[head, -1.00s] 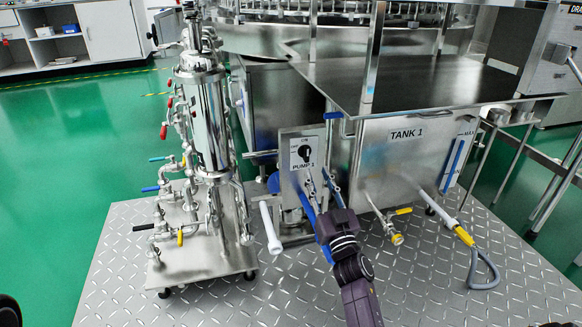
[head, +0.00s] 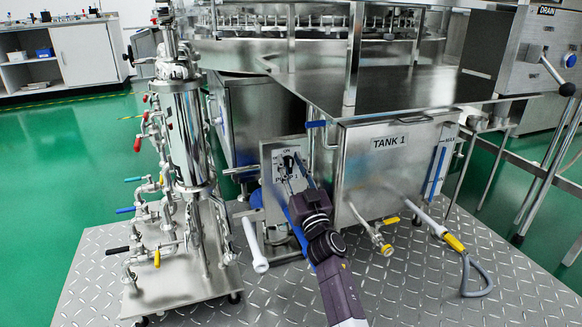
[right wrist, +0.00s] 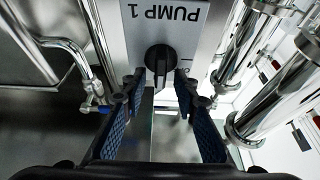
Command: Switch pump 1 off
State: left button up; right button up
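The pump 1 panel (head: 270,157) is a light metal plate on a stand left of the tank. Its black rotary knob (head: 288,160) shows just beyond the tips of my right gripper (head: 294,180). In the right wrist view the knob (right wrist: 160,60) sits below the PUMP 1 label (right wrist: 173,27), which appears turned. There my right gripper (right wrist: 160,82) is open, with one blue-padded finger on each side of the knob's grip. Narrow gaps show beside the grip; contact is not clear. The gripper partly hides the panel's lettering in the head view. My left gripper is not in view.
The TANK 1 box (head: 385,165) stands close on the right, with a yellow-handled valve (head: 390,220) and a grey hose (head: 478,275). A steel filter column (head: 190,135) with valves stands left. A white pipe end (head: 259,262) is below the panel.

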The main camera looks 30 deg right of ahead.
grip_shut()
